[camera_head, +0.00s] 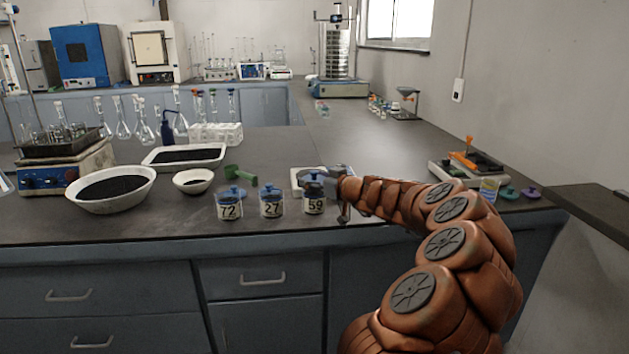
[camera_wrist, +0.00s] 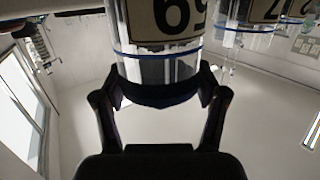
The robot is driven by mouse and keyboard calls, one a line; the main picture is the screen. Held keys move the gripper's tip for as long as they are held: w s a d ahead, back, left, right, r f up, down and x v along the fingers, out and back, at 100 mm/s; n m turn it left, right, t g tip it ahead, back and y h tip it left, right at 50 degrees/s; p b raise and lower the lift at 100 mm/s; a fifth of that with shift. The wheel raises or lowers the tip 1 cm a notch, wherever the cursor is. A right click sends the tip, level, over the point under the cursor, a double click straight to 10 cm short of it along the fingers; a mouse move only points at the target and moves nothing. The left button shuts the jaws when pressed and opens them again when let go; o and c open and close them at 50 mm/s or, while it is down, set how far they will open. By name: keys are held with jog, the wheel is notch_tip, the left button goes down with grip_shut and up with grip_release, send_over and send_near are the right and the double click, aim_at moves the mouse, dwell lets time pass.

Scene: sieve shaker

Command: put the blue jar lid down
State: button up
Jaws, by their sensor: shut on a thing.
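The jar marked 59 (camera_head: 314,204) stands upright near the front edge of the bench, rightmost in a row of three. A blue lid (camera_head: 313,178) is at its top, partly covered by my gripper (camera_head: 328,177). In the wrist view, which is upside down, the jar (camera_wrist: 165,22) hangs from the top. My gripper (camera_wrist: 159,80) is shut on the lid, a dark band (camera_wrist: 160,95) between its fingers. I cannot tell if the lid rests fully on the jar or sits slightly above it.
Blue-lidded jars 72 (camera_head: 229,208) and 27 (camera_head: 271,205) stand close on the left. A white tray (camera_head: 297,185) lies behind jar 59. A green scoop (camera_head: 240,174), small white bowl (camera_head: 193,187) and large bowl (camera_head: 113,207) are farther left. Open bench lies behind.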

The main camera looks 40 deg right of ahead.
jog(key=shift+f+b, duration=0.6)
jog(key=shift+b, duration=0.55)
jog(key=o, duration=0.9)
jog(key=shift+o, duration=0.2)
jog(key=shift+r, duration=0.15)
jog(key=r+p, duration=0.1)
jog(key=p, duration=0.1)
jog(key=shift+r+p, duration=0.2)
jog(key=shift+p, duration=0.15)
jog(key=s+r, duration=0.1)
jog(key=s, duration=1.1)
jog(key=shift+a+r+b, duration=0.15)
jog(key=shift+a+b, duration=0.2)
jog(key=shift+b, duration=0.05)
jog(key=shift+w, duration=0.1)
